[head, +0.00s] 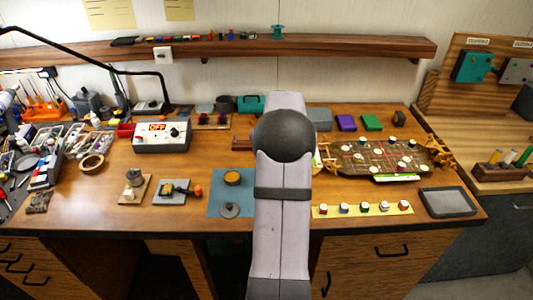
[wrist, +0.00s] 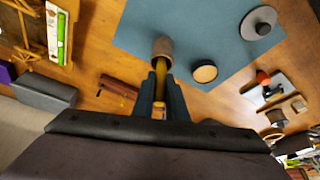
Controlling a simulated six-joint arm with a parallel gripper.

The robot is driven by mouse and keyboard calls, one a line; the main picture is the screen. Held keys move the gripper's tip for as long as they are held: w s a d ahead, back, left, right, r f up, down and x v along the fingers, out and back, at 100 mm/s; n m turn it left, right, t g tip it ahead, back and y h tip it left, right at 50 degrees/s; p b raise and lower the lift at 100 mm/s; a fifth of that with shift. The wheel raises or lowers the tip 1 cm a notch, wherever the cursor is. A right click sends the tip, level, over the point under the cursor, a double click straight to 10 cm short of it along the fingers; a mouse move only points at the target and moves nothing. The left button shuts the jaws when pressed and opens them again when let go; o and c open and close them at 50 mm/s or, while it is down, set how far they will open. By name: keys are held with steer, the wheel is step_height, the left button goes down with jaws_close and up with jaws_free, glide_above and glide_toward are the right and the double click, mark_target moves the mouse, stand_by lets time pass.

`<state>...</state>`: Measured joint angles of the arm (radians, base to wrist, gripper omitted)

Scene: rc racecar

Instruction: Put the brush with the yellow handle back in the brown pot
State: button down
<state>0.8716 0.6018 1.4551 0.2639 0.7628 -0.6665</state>
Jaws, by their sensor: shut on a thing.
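My gripper (wrist: 162,78) is in the lower middle of the wrist view, its dark fingers shut on the brush with the yellow handle (wrist: 160,72). The visible part of the brush runs from between the fingers to the brown pot (wrist: 163,47). The pot is a small brown cylinder at the edge of the blue mat (wrist: 130,35). The brush overlaps the pot's near end; I cannot tell whether it is inside the pot or just in front of it. In the head view my arm hides the gripper, brush and pot.
The blue mat (head: 216,200) also carries a round tin (head: 232,177) and a grey disc with a knob (head: 229,210). A red-brown rack (wrist: 118,88) lies near the gripper. A grey box (wrist: 45,93) stands farther left in the wrist view.

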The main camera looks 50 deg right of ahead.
steer(key=shift+f, duration=0.2)
steer(key=c, duration=1.3)
jaws_free()
steer(key=shift+r, duration=0.2)
steer(key=shift+w+p+v, duration=0.15)
steer(key=shift+p+v, duration=1.05)
steer(key=shift+v, duration=0.95)
steer(key=shift+w+p+v, duration=0.2)
steer(key=shift+p+v, duration=0.95)
steer(key=shift+v, duration=1)
steer(key=shift+d+r, duration=0.1)
steer(key=shift+d, duration=0.05)
